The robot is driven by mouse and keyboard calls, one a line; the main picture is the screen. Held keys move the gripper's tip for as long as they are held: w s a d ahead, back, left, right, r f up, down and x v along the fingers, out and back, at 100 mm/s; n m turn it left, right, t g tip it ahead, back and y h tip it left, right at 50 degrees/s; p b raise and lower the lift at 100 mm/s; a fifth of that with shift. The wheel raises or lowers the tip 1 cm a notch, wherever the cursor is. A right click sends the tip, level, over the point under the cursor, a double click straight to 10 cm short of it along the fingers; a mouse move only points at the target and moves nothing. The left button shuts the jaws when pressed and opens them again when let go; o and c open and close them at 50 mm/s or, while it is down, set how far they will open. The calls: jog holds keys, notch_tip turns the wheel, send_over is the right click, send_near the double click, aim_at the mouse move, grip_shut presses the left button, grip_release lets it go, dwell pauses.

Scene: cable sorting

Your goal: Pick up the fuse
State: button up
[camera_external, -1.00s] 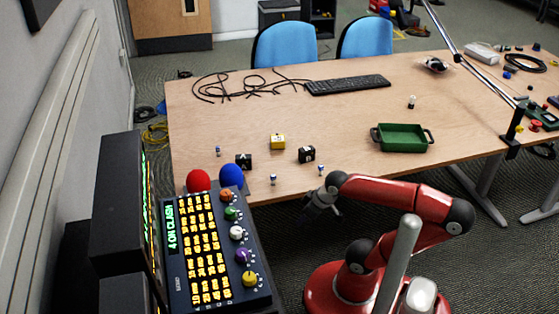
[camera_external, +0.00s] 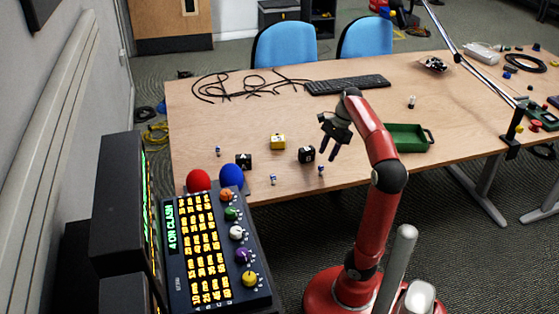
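Several small fuse-like cylinders with white and blue parts stand on the wooden table (camera_external: 240,125). One fuse (camera_external: 321,170) is near the front edge, just below my gripper in the picture. Another fuse (camera_external: 273,180) is to its left, and a third (camera_external: 218,152) is farther left. A larger white and dark cylinder (camera_external: 411,101) stands farther back on the right. My gripper (camera_external: 327,154) is above the table's front part with its fingers pointing down. The fingers are apart and nothing shows between them.
Two black blocks (camera_external: 306,155) (camera_external: 243,161) and a yellow block (camera_external: 278,142) lie close by. A green tray (camera_external: 407,146), partly hidden by my arm, is to the right. A keyboard (camera_external: 348,85) and black cables (camera_external: 235,88) lie at the back.

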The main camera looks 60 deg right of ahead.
aim_at(322, 166)
jog(key=shift+f+m, duration=0.4)
jog(key=shift+f, duration=0.05)
jog(key=b+x, duration=0.1)
jog(key=x, duration=0.5)
jog(key=shift+w+a+f+b, duration=0.1)
jog(key=shift+a+f+b, duration=0.1)
jog(key=shift+b, duration=0.15)
jog(key=shift+d, duration=0.1)
grip_shut()
